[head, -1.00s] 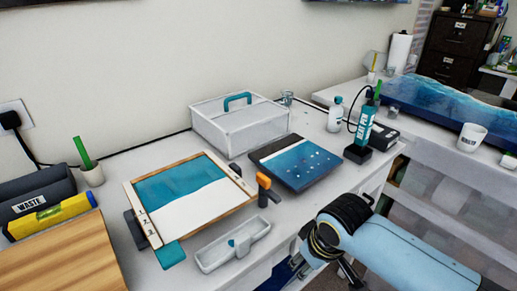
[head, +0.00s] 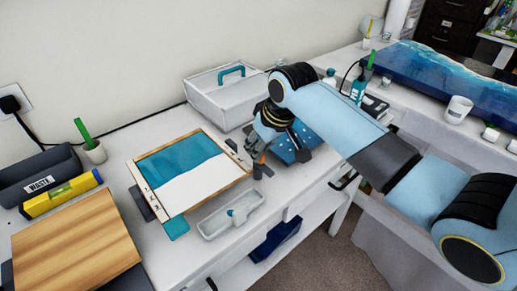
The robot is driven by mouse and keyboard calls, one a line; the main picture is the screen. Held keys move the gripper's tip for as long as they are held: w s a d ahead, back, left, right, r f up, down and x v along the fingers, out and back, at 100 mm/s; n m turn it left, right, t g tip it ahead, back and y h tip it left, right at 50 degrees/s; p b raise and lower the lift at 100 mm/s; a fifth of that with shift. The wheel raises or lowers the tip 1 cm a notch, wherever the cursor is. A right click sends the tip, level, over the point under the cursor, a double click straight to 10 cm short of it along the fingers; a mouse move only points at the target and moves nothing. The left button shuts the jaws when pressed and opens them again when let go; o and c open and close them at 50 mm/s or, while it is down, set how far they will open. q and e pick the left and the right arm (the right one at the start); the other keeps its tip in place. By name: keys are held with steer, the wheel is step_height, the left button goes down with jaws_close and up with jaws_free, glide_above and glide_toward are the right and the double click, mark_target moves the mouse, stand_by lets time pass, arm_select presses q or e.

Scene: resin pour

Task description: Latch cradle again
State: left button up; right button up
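The cradle holds a wood-framed panel (head: 192,175), half teal and half white, on the white bench. An upright latch post with an orange handle (head: 261,158) stands at the cradle's right side. My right gripper (head: 257,150) reaches down from the right to the top of this handle and covers part of it. Its fingers are small and dark here, so I cannot tell if they are closed on the handle. A teal tab (head: 175,228) sticks out below the frame's front corner. My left gripper is out of view.
A white tool box (head: 218,98) stands behind the cradle, and a white tray (head: 231,215) lies in front. A blue panel (head: 286,153) is partly hidden behind my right arm. A wooden board (head: 75,248) and yellow level (head: 62,193) lie at left.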

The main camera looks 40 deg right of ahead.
steer(key=shift+x, duration=0.95)
steer(key=shift+c, duration=0.4)
jaws_close()
